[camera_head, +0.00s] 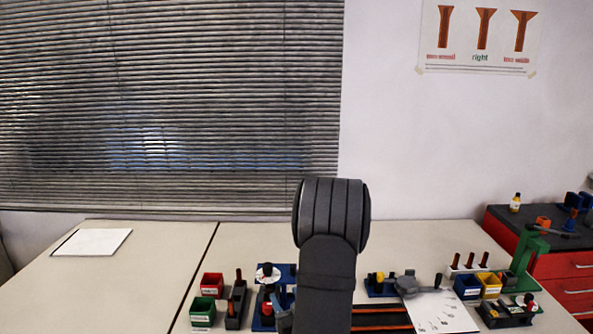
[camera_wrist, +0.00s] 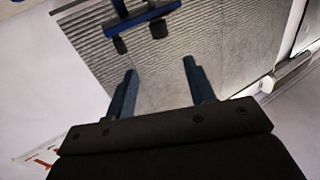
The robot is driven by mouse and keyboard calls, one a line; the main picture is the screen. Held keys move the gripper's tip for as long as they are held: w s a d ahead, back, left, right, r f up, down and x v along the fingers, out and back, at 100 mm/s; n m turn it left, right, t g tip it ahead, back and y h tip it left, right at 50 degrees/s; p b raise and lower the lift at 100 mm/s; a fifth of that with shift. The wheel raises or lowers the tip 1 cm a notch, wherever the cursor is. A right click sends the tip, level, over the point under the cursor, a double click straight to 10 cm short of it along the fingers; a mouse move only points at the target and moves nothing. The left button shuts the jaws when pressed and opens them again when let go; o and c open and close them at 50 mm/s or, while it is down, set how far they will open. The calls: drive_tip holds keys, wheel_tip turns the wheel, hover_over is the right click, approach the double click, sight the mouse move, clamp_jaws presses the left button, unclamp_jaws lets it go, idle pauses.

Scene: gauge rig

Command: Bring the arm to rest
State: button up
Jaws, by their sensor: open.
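My gripper (camera_wrist: 160,83) shows in the wrist view with its two blue-grey fingers apart and nothing between them. Beyond the fingers the wrist view shows the window blinds (camera_wrist: 200,60) and pale wall, at a tilt. In the head view my dark arm stands up in the middle of the picture and hides part of the table. My gripper cannot be made out in the head view.
The pale table (camera_head: 150,290) bears a red bin (camera_head: 212,284), a green bin (camera_head: 202,311), a blue bin (camera_head: 467,287), a yellow bin (camera_head: 490,285) and a green stand (camera_head: 527,250). A white sheet (camera_head: 91,242) lies at left. The table's left part is mostly clear.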

sight(270, 268)
drive_tip(key=x, duration=1.5)
drive_tip(key=shift+w+a, duration=0.2)
drive_tip(key=shift+w, duration=0.05)
drive_tip(key=shift+d+n+y, duration=0.15)
drive_tip(key=shift+n+y, duration=0.15)
drive_tip(key=shift+y, duration=0.1)
drive_tip(key=shift+s+n+g+y, duration=0.1)
drive_tip(key=shift+n+g+y, duration=0.4)
drive_tip(key=shift+g+y, duration=0.15)
drive_tip(key=v, duration=1.7)
drive_tip(key=w+a+n+g, duration=0.3)
drive_tip(key=w+a+n, duration=0.3)
drive_tip(key=a+n, duration=0.2)
drive_tip(key=shift+w+a+f+n, duration=0.2)
drive_tip(key=shift+a+n, duration=0.2)
drive_tip(key=shift+a, duration=0.75)
